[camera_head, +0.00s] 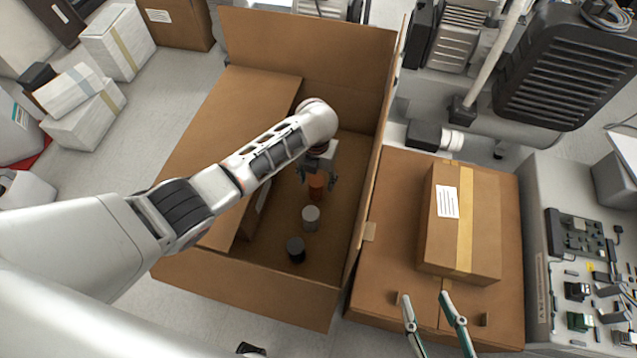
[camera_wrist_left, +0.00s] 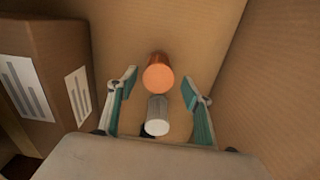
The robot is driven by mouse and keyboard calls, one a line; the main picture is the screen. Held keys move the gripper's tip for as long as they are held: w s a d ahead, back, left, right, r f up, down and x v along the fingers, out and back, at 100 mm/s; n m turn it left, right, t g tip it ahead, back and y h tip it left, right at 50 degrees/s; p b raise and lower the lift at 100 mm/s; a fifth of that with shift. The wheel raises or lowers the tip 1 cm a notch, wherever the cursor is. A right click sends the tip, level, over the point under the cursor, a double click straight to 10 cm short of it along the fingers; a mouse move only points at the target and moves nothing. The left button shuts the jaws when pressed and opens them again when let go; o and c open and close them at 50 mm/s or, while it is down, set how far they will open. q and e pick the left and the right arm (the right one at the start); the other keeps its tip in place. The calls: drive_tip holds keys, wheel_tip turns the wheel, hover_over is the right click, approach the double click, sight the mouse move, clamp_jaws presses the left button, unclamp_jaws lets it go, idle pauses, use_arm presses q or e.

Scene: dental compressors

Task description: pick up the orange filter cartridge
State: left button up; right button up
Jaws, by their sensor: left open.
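The orange filter cartridge (camera_head: 316,182) stands inside a large open cardboard box (camera_head: 285,278). It also shows in the left wrist view (camera_wrist_left: 158,73), just beyond and between my fingertips, with no finger seen touching it. My left gripper (camera_head: 320,181) is reaching down into the box, open around the cartridge's place in the head view; its open fingers also show in the wrist view (camera_wrist_left: 159,88). My arm and gripper hide part of the cartridge in the head view. My right gripper (camera_head: 424,297) is open and empty at the bottom of the head view.
A grey-white cylinder (camera_head: 310,217) and a black one (camera_head: 296,249) stand in a row nearer than the cartridge. A brown carton (camera_wrist_left: 38,75) with labels is beside my left finger. The box walls are close around my left gripper. A closed carton (camera_head: 478,222) lies to the right.

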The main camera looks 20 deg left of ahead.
sight(315, 193)
use_arm(q)
wheel_tip(315, 193, down, 2)
drive_tip(key=shift+s, duration=0.15)
wheel_tip(315, 193, down, 5)
drive_tip(key=b, duration=0.3)
drive_tip(key=shift+s+a, duration=0.15)
drive_tip(key=shift+r, duration=0.1)
drive_tip(key=shift+w+r, duration=0.35)
drive_tip(key=c, duration=1.2)
use_arm(e)
drive_tip(key=a, duration=0.1)
drive_tip(key=a+m, duration=0.2)
drive_tip(key=shift+r+t+y, duration=0.25)
drive_tip(key=shift+t+y, duration=0.05)
drive_tip(key=shift+y, duration=0.1)
